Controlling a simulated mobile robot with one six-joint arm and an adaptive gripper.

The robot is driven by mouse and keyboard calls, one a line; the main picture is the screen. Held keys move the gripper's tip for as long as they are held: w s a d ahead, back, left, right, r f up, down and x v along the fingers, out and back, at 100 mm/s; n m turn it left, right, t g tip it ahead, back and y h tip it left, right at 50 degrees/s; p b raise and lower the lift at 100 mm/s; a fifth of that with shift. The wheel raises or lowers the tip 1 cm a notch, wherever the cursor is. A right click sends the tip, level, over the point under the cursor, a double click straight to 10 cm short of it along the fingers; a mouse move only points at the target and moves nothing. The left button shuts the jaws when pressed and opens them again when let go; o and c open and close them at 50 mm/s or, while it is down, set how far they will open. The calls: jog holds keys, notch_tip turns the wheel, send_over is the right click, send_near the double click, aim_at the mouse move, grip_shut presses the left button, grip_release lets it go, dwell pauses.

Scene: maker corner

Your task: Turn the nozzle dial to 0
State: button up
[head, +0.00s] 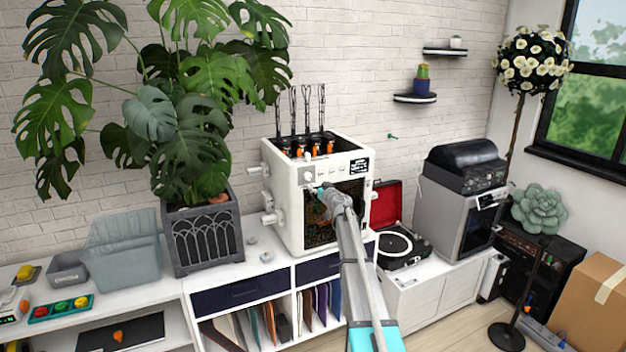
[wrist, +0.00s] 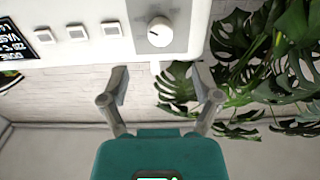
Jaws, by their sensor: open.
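The white machine (head: 285,205) stands on the white sideboard, with a small screen (head: 358,166) and several buttons along its front panel. Its round white nozzle dial (head: 308,177) is at the left of that panel. In the wrist view, which appears upside down, the dial (wrist: 159,32) sits on a grey plate (wrist: 182,40), with a short dark mark toward its left. The plate's scale is too small to read. My gripper (wrist: 160,82) is open and empty, its fingers apart from the dial. In the head view my gripper (head: 323,192) is in front of the machine, just below the dial.
Three square buttons (wrist: 76,32) are in line with the dial in the wrist view. A large potted plant (head: 207,235) stands left of the machine. A turntable (head: 400,248) with a red lid is to its right. Grey bins (head: 125,265) stand farther left.

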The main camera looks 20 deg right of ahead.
aim_at(309, 178)
jog(key=w, duration=0.7)
jog(key=shift+w+a, duration=0.15)
jog(key=shift+w, duration=0.2)
jog(key=shift+c, duration=0.2)
jog(key=c, duration=1.1)
jog(key=shift+d, duration=0.35)
jog(key=shift+a, duration=0.25)
jog(key=shift+s+a+n, duration=0.1)
jog(key=shift+s+n, duration=0.05)
jog(key=shift+n, duration=0.35)
